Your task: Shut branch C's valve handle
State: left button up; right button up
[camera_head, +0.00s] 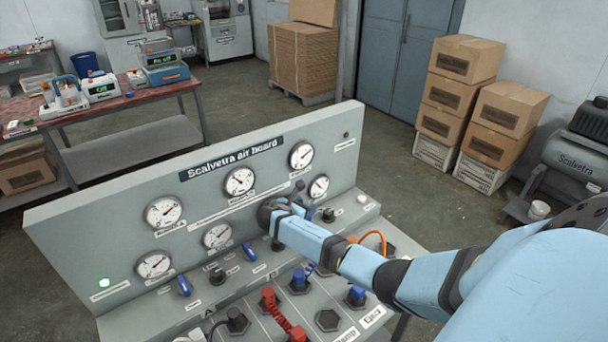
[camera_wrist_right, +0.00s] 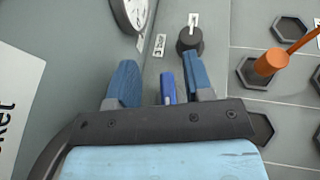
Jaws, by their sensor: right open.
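The grey air board (camera_head: 110,212) carries several dial gauges. A blue valve handle (camera_wrist_right: 167,87) shows in the right wrist view between the two blue fingers of my right gripper (camera_wrist_right: 160,78). The fingers are open, one on each side, with visible gaps. By its place in the row it seems to be branch C's handle; its label is not readable. In the head view my right gripper (camera_head: 296,200) is at the right part of the board and largely hides that spot. Two other blue handles, one at left (camera_head: 184,286) and one in the middle (camera_head: 249,251), stand clear of it. My left gripper is out of view.
A black knob (camera_wrist_right: 190,41) stands just beyond the fingers, and an orange connector (camera_wrist_right: 270,62) is to their right. Red (camera_head: 282,313) and orange (camera_head: 376,237) hoses rise from the sloped panel. A green lamp (camera_head: 104,282) glows at left. Stacked boxes (camera_head: 460,85) stand behind.

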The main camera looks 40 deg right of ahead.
notch_tip(320, 180, up, 14)
dwell(0.3)
